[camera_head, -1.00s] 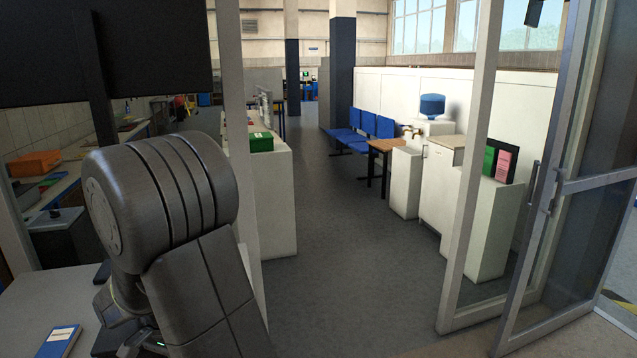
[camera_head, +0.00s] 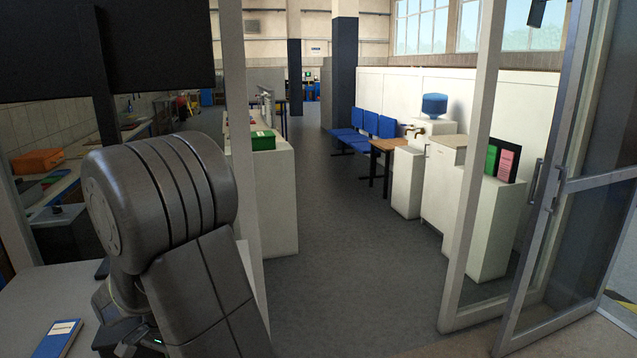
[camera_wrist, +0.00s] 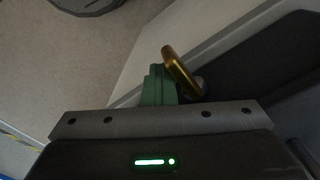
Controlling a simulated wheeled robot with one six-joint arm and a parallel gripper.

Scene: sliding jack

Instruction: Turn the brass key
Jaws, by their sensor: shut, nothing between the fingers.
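A brass-coloured bar (camera_wrist: 182,72), which looks like the brass key, shows in the wrist view just past my fingers. It slants from upper left to lower right, and a dark round part sits by its lower end. My gripper (camera_wrist: 158,82) has green fingers, shut with nothing between them. The fingers are just left of the brass piece and partly overlap it in the picture; I cannot tell if they touch. In the head view my arm hides the fingers, and I cannot make out the key there.
A pale panel edge and a dark surface lie behind the brass piece in the wrist view. In the head view a blue book (camera_head: 58,338) lies on a white table at lower left. A glass door (camera_head: 575,210) stands at right; the grey floor (camera_head: 350,240) between counters is clear.

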